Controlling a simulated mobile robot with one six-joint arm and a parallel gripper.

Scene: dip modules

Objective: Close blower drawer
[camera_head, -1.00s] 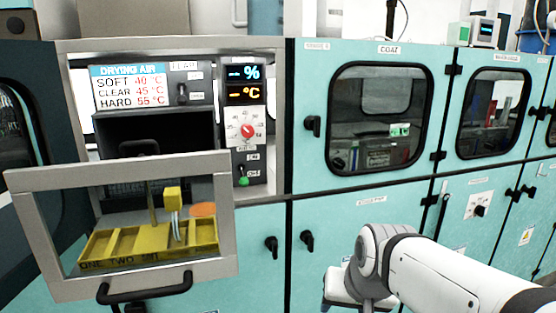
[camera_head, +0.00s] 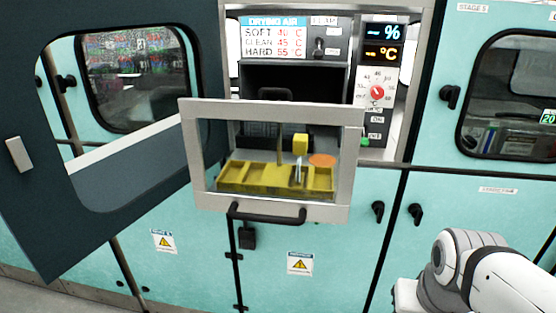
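The blower drawer (camera_head: 343,187) stands pulled out from its bay below the drying-air panel. It has a grey frame, a clear front window and a black handle (camera_head: 266,213) along its lower edge. Through the window I see a yellow tray (camera_head: 243,178) with compartments, a yellow block (camera_head: 300,144) on a thin stem and an orange disc (camera_head: 322,160). My white arm is at the lower right, well to the right of the drawer and apart from it. The gripper's fingers are not visible in the picture.
A dark cabinet door (camera_head: 30,165) with a window hangs open on the left of the drawer. The control panel with a red knob (camera_head: 377,93) is behind the drawer at right. Teal cabinets (camera_head: 480,120) stand at the right. Some floor shows at lower left.

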